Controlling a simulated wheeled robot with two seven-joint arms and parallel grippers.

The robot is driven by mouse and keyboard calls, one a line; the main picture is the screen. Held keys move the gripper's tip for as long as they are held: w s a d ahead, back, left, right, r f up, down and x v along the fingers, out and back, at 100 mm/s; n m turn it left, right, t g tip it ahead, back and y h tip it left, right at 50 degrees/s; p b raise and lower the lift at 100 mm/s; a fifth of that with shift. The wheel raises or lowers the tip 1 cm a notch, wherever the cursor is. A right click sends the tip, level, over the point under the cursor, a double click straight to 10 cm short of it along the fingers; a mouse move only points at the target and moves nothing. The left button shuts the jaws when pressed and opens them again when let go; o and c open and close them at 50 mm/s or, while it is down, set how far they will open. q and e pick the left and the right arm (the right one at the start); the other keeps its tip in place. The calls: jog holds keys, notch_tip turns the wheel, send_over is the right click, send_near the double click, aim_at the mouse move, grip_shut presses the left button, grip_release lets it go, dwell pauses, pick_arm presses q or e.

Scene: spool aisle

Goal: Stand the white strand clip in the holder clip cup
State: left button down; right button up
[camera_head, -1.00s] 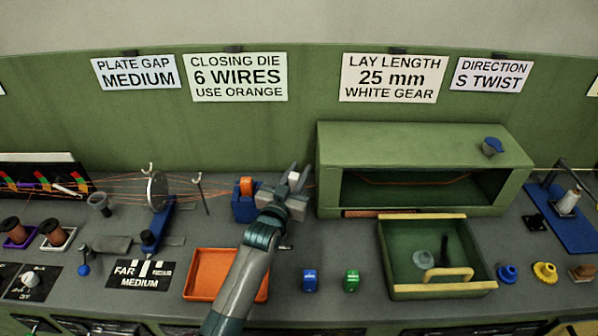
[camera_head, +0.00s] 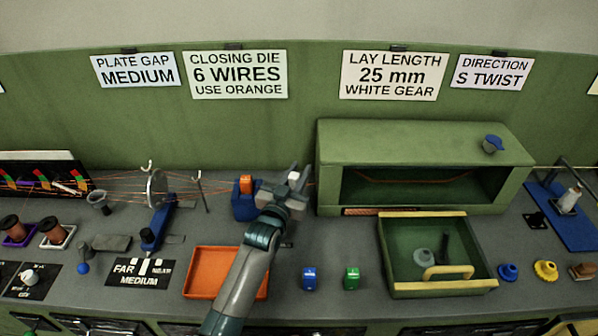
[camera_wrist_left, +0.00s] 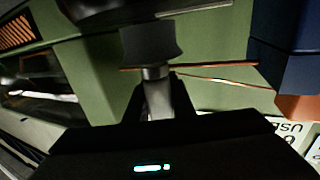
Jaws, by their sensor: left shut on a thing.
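My left gripper (camera_head: 293,183) is at the strand line, between the orange closing die (camera_head: 246,185) in its blue block and the green housing. It is shut on a small pale piece (camera_wrist_left: 157,97), which looks like the white strand clip. In the left wrist view a dark, wider part (camera_wrist_left: 150,42) is beyond the pale piece, and the copper strand (camera_wrist_left: 215,79) passes close by. The fingers hide much of the clip. My right gripper is out of view.
The green housing (camera_head: 420,145) stands right of my gripper, with an open green drawer (camera_head: 437,288) in front. An orange tray (camera_head: 205,270) lies beside my forearm. Blue (camera_head: 310,279) and green (camera_head: 352,278) blocks stand on clear bench in front.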

pick_arm(q)
jog(key=shift+f, duration=0.1)
dwell(0.3)
jog(key=c, duration=1.4)
grip_release()
jog(key=shift+c, duration=0.2)
jog(key=shift+v, duration=0.85)
jog(key=b+v, duration=0.4)
jog(key=v, duration=1.1)
jog(key=shift+s+a, duration=0.2)
jog(key=shift+s, duration=0.2)
